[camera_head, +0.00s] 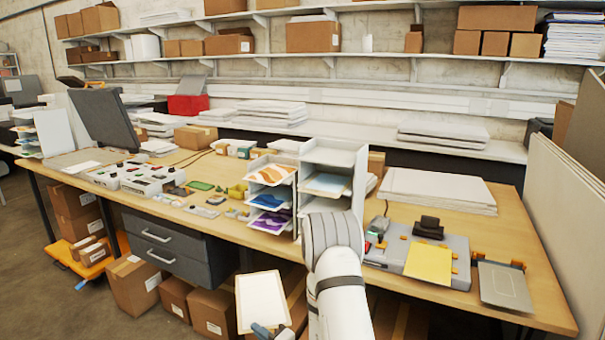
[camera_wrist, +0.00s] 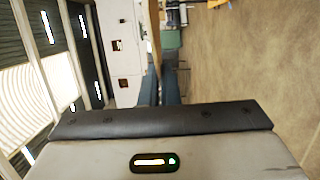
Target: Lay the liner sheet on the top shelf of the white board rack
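A pale cream sheet with a tan border, which looks like the liner sheet (camera_head: 262,303), stands tilted below the table's front edge. My gripper (camera_head: 265,329) is at its lower edge and appears shut on it; the fingertips are small and partly hidden. The white board rack (camera_head: 335,150) stands on the table, above and right of the sheet. Its top shelf looks bare, and a blue print (camera_head: 327,183) lies on a shelf below. My arm hides the rack's lower front. In the wrist view the fingers and sheet are not clearly seen.
Left of the rack, shelves hold orange, blue and purple prints (camera_head: 270,200). The grey laminator (camera_head: 395,253) with a yellow sheet (camera_head: 428,264) is right of my arm. White boards (camera_head: 437,188) lie behind it. Cardboard boxes (camera_head: 212,312) stand under the table (camera_head: 550,310).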

